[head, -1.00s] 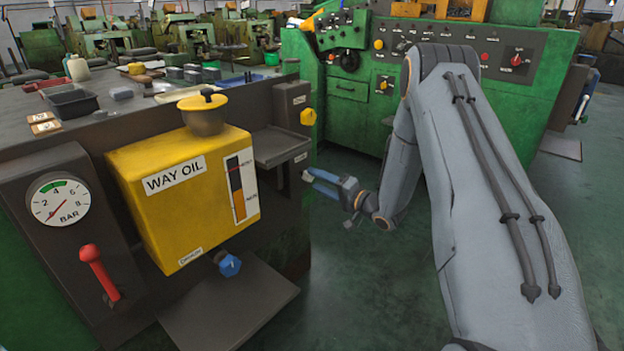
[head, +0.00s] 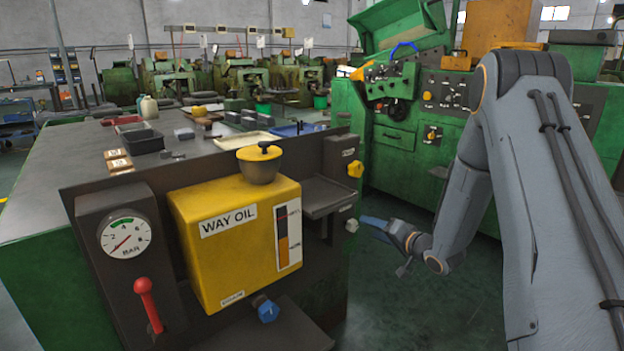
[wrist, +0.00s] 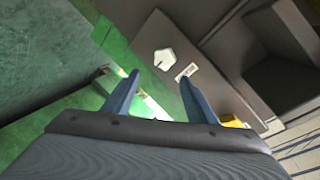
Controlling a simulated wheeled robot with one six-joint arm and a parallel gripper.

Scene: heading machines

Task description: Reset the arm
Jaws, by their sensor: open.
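My gripper (head: 378,224) has blue fingers and sits at the right of the way oil station, low over the floor, in the head view. In the wrist view my gripper (wrist: 158,92) shows two blue fingers spread apart with nothing between them. Beyond the fingers is a dark panel with a pale knob (wrist: 165,59) and a small label. My grey arm rises at the right of the head view and bends down to the gripper.
A yellow way oil tank (head: 238,240) with a lidded cup stands left of my gripper, beside a pressure gauge (head: 126,237) and a red lever (head: 148,304). A green machine (head: 395,140) stands behind my arm. Green floor (head: 400,310) is clear below the gripper.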

